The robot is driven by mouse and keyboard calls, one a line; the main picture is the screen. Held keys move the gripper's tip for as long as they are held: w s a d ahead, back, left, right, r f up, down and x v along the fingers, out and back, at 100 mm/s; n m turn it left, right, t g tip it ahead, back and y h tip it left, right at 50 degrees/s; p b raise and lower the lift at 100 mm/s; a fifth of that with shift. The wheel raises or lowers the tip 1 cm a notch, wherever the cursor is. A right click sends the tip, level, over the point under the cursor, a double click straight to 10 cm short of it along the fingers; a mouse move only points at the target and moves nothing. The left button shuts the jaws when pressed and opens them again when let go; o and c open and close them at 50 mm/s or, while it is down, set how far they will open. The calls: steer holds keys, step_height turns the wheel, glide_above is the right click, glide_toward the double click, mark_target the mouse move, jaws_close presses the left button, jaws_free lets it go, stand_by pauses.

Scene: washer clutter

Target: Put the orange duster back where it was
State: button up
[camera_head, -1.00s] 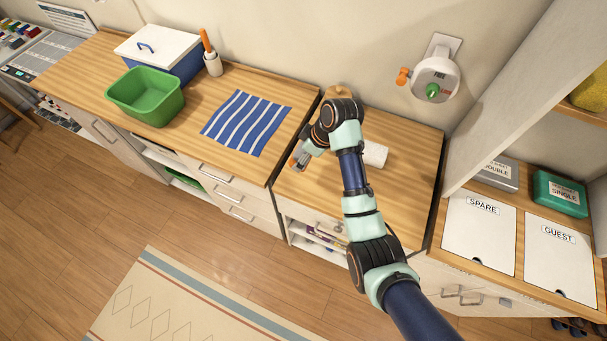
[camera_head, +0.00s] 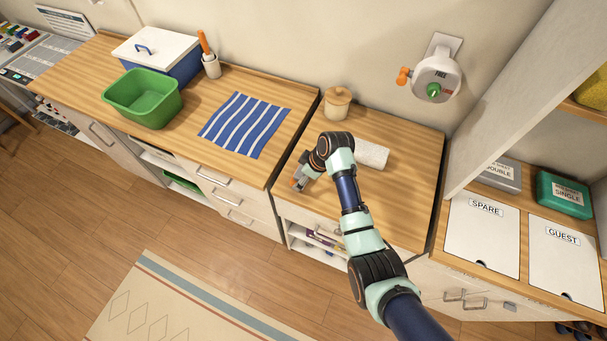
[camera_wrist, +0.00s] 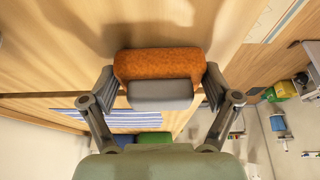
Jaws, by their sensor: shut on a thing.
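The orange duster (camera_wrist: 160,64) is a fuzzy orange block with a grey back, seen close up in the wrist view. My gripper (camera_wrist: 158,90) is shut on it, with a finger at each end of the grey back. In the head view my gripper (camera_head: 299,181) is over the front left part of the right wooden counter (camera_head: 400,205), and only a bit of orange shows there. The duster's exact height over the wood is hard to tell. A shadow falls on the wood around it in the wrist view.
A wall device (camera_head: 435,80) is above. The left counter holds a striped cloth (camera_head: 245,124), a green tub (camera_head: 143,97), a blue box (camera_head: 160,50) and a cup (camera_head: 212,66).

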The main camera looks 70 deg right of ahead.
steer(key=o, duration=1)
steer(key=shift+c, duration=0.2)
steer(key=p+v, duration=0.2)
steer(key=v, duration=1)
steer(key=shift+r, duration=0.1)
steer(key=w+a+r+t+h, duration=0.1)
steer(key=w+a+r, duration=0.2)
steer(key=w+a, duration=0.35)
steer(key=w+a+r+t, duration=0.1)
steer(key=w+a+r, duration=0.15)
steer(key=a, duration=0.75)
steer(key=w+a+r+t+h, duration=0.1)
steer(key=w+a+r+t, duration=0.1)
steer(key=w+a, duration=0.5)
steer(key=s+a+r+t, duration=0.1)
steer(key=a+r, duration=0.2)
steer(key=a, duration=0.3)
steer(key=s+a+r+t+y, duration=0.1)
steer(key=s+a+r, duration=0.1)
steer(key=a, duration=0.4)
steer(key=s+a+r+t+y, duration=0.1)
steer(key=a+r+t, duration=0.1)
steer(key=a+r, duration=0.3)
steer(key=shift+s+a, duration=0.2)
steer(key=shift+a, duration=0.85)
